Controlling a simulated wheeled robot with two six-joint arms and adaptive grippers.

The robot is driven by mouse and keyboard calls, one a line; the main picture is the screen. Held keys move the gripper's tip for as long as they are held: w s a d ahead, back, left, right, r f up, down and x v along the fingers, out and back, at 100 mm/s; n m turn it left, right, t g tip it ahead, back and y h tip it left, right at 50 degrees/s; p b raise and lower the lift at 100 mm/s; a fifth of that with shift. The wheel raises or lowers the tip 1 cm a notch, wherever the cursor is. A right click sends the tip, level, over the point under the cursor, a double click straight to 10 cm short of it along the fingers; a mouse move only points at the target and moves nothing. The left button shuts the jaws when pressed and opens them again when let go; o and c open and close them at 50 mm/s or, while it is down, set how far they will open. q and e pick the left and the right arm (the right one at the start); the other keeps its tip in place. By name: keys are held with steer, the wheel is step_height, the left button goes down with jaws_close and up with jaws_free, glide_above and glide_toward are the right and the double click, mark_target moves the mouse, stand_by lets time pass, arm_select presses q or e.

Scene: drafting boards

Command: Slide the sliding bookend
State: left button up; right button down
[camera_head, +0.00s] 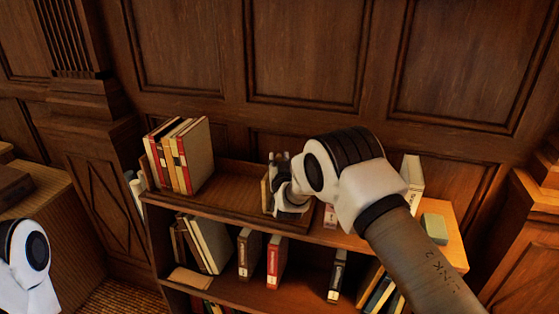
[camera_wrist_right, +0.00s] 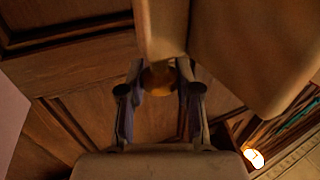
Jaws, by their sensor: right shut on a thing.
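The sliding bookend (camera_head: 266,192) is an upright light wooden panel at the right part of a wooden book rack (camera_head: 232,181) on top of the bookcase, in the head view. My right gripper (camera_head: 279,172) is at its right side and hides much of it. In the right wrist view, my right gripper (camera_wrist_right: 158,76) is shut on a round brass-coloured knob (camera_wrist_right: 158,79) between its two fingers. The wooden bookend (camera_wrist_right: 163,28) shows just beyond the fingertips. Of my left arm only a white part shows at the lower left; its gripper is out of view.
Several upright books (camera_head: 180,156) lean together at the rack's left end, with bare rack floor between them and the bookend. A white book (camera_head: 412,180) and a green box (camera_head: 435,228) stand on the bookcase top to the right. Panelled wall is close behind.

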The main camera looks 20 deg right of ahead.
steer(key=s+d, duration=0.2)
steer(key=d, duration=0.2)
steer(key=shift+s+d, duration=0.15)
steer(key=shift+s, duration=0.25)
steer(key=c, duration=0.8)
jaws_free()
steer(key=v, duration=1.2)
